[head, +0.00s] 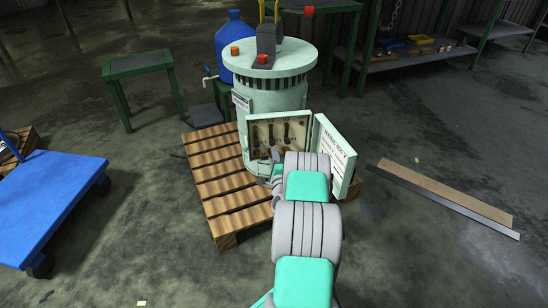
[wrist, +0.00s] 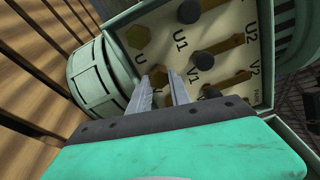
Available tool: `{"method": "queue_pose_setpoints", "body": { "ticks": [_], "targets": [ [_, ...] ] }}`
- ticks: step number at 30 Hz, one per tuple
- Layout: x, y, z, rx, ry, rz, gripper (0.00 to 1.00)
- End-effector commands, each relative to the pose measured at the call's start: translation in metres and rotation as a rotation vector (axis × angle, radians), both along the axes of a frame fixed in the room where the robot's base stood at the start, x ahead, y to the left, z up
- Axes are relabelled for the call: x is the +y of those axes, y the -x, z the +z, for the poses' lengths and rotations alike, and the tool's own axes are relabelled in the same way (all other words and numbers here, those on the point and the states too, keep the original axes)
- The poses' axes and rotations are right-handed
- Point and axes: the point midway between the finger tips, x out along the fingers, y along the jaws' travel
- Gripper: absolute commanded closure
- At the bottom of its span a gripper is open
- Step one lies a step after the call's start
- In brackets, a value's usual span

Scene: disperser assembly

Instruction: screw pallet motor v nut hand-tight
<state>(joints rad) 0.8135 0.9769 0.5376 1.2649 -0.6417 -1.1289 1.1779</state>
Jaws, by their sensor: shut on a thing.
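The pallet motor (head: 270,105) is a pale green drum standing on a wooden pallet (head: 215,185). Its terminal box (head: 257,133) is open and faces me. In the wrist view the terminal board (wrist: 222,58) carries studs, brass links and labels U, U1, U2, V1 and V2. A brass hex nut (wrist: 138,37) sits by the U label. My gripper (wrist: 160,88) reaches to the board, its fingers close together around a small dark nut (wrist: 158,75) below the U post. The V label is not readable there.
The open terminal box lid (head: 336,158) stands to the right of my arm. A blue cart (head: 45,200) is at the left, a green stand (head: 140,65) behind it. A blue bottle (head: 233,45) is behind the motor. Planks (head: 445,192) lie on the floor at right.

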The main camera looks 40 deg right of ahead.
Motion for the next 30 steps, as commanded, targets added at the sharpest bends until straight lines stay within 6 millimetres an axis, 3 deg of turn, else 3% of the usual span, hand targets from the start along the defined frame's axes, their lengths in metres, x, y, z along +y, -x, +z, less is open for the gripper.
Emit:
{"method": "queue_pose_setpoints", "body": {
  "ticks": [20, 21, 28, 30],
  "targets": [
    [-0.0011, 0.0009, -0.0005, -0.037, -0.058, -0.003, 1.00],
    [-0.0011, 0.0009, -0.0005, -0.037, -0.058, -0.003, 0.75],
    [0.0006, -0.0004, -0.0005, -0.036, -0.059, 0.000, 0.56],
    [0.0010, -0.0006, -0.0005, -0.037, -0.059, 0.001, 0.55]
  ]
}}
